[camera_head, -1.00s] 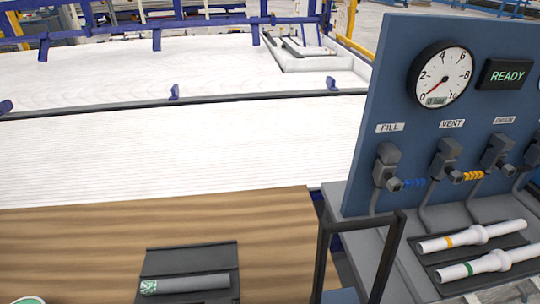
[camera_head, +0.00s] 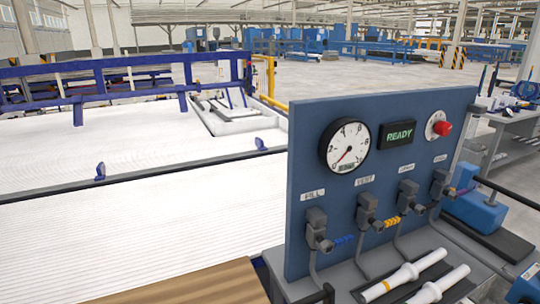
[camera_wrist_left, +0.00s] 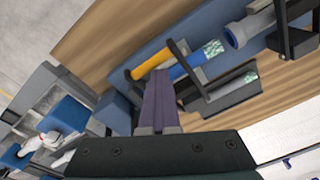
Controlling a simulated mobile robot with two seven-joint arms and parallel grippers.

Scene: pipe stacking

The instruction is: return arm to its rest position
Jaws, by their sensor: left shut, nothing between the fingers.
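My left gripper (camera_wrist_left: 158,78) shows in the left wrist view, its dark fingers together with nothing between them. A yellow pipe (camera_wrist_left: 152,62) and a blue pipe (camera_wrist_left: 188,67) lie just past the fingertips in that view; contact cannot be told. A grey pipe (camera_wrist_left: 252,24) lies to the upper right, and another grey piece (camera_wrist_left: 225,90) lies in a dark tray at right. No gripper shows in the head view, and my right gripper is in neither current view.
A blue panel (camera_head: 455,115) with a round gauge (camera_head: 347,146) and a lit READY sign (camera_head: 397,135) stands at right. Two white pipes (camera_head: 403,274) lie below it. A wooden tabletop (camera_head: 185,288) shows at the bottom, and a wide white surface (camera_head: 120,225) lies beyond.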

